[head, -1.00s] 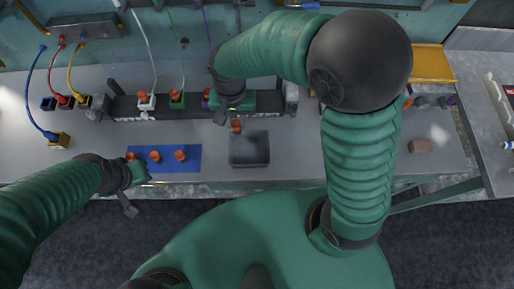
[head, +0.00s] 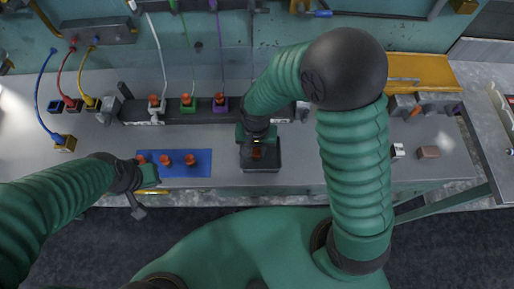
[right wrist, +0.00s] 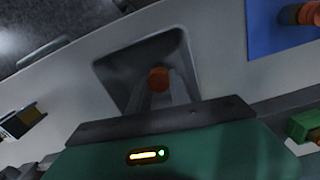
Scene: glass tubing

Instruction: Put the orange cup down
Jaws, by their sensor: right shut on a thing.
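The orange cup (head: 257,153) is at the tip of my right gripper (head: 256,144), which is shut on it. Both are over the dark square tray (head: 262,168) at the middle of the bench. In the right wrist view the orange cup (right wrist: 158,78) shows against the inside of the tray (right wrist: 118,72), beyond the gripper's edge. I cannot tell whether the cup touches the tray floor. My left gripper (head: 145,198) is at the bench's front edge, beside the blue mat (head: 203,171); its fingers are too unclear to read.
Three orange-topped pieces (head: 165,160) stand on the blue mat left of the tray. Behind is a dark rack (head: 130,113) with white, green and purple holders, cables rising from them. A brown block (head: 428,152) lies at right. Bare bench lies between mat and tray.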

